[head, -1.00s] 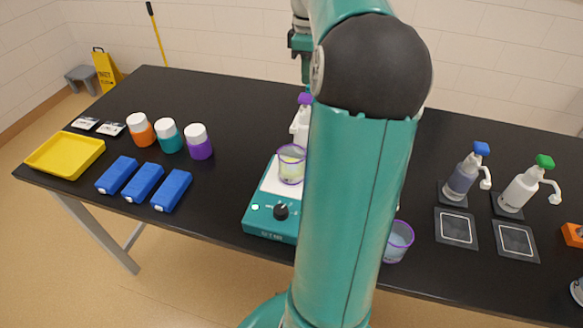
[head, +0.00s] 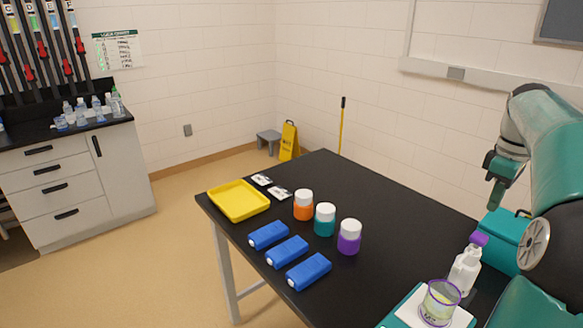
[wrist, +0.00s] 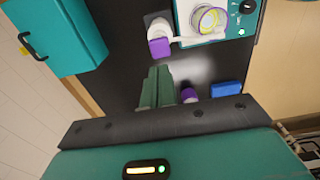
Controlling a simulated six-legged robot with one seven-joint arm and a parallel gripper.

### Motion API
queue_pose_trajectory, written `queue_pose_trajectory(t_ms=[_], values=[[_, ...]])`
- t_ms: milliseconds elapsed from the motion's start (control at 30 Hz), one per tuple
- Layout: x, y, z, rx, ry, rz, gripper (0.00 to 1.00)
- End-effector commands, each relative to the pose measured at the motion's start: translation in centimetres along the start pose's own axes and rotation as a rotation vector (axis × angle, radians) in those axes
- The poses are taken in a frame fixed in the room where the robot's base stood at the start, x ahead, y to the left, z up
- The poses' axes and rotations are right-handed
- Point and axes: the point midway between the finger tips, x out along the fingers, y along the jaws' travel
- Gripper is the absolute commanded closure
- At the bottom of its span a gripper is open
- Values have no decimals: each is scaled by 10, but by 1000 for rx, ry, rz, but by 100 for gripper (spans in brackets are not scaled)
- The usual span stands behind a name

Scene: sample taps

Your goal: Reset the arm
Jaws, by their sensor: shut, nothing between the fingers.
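My arm stands at the right of the head view, bent over the black table (head: 385,215). My gripper (head: 493,203) hangs with its fingers pointing down, above the table and apart from everything on it. In the wrist view the two fingers (wrist: 157,88) lie together, shut, with nothing between them. A purple-topped white bottle (head: 466,272) stands below the gripper; it also shows in the wrist view (wrist: 160,30). A beaker with a purple rim (head: 440,303) stands on the teal stirrer (head: 400,316), which is partly cut off by the frame edge.
A teal box with a handle (head: 505,238) stands behind the bottle. Orange (head: 304,205), teal (head: 325,220) and purple (head: 349,238) jars stand left, near three blue blocks (head: 287,252) and a yellow tray (head: 239,201). Left, a cabinet counter (head: 70,180) holds small bottles.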

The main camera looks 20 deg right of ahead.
Motion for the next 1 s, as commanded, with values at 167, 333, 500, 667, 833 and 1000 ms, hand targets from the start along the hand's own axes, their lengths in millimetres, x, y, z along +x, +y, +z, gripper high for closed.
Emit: queue_pose_trajectory(t_ms=[167,333,500,667,833,1000], values=[[-4,-21,-24,6,-9,26,100],[-8,-88,-77,46,-9,105,100],[-4,-170,-112,113,42,185,100],[7,-242,-125,182,132,232,100],[27,-312,-121,257,256,236,100],[56,-371,-108,330,389,183,100]])
